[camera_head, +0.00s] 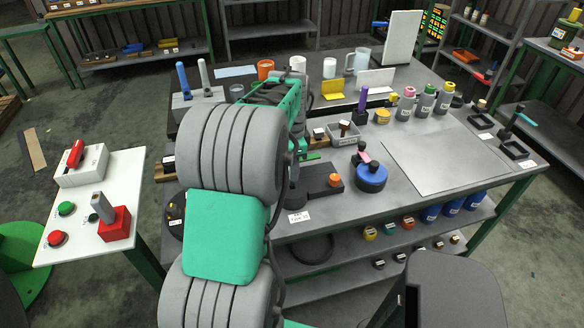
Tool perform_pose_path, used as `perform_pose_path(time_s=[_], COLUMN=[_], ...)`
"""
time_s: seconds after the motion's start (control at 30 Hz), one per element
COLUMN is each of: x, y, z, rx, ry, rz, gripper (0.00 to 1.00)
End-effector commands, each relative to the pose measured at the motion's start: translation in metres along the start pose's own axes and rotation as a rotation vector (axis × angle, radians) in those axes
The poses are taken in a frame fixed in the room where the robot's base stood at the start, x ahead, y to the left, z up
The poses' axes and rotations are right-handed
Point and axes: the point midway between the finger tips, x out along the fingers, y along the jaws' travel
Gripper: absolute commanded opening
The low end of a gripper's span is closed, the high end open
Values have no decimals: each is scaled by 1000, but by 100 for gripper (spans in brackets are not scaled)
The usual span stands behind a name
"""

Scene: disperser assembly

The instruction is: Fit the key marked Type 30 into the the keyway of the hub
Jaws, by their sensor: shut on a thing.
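My own arm's grey joints and green links fill the middle of the head view. They hide my gripper, so I see neither its fingertips nor anything held in them. A white label (299,217) sits at the table's front edge just right of the arm; its small print seems to read Type 30. Behind it lies a dark flat block (318,178) with an orange knob (334,181). A dark rounded part (297,194) shows partly beside the arm at the block's left end. I cannot tell whether it is the hub. I cannot make out the key or the keyway.
A blue round part (371,180) with a pink piece on top stands right of the block. A grey bin (345,137) is behind it. A bare metal plate (440,160) covers the table's right side. Mugs and bottles stand farther back. A white side table (120,195) with buttons is at left.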

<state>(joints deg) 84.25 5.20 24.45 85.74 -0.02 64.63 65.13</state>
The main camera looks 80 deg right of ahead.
Motion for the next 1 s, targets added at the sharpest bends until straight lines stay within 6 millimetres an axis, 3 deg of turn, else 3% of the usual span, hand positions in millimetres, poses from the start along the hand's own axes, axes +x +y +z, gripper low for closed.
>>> perform_pose_path(time_s=[1.0], x=[24], y=[0], z=[0], rx=[0], ry=[0], rz=[-1], gripper=[0])
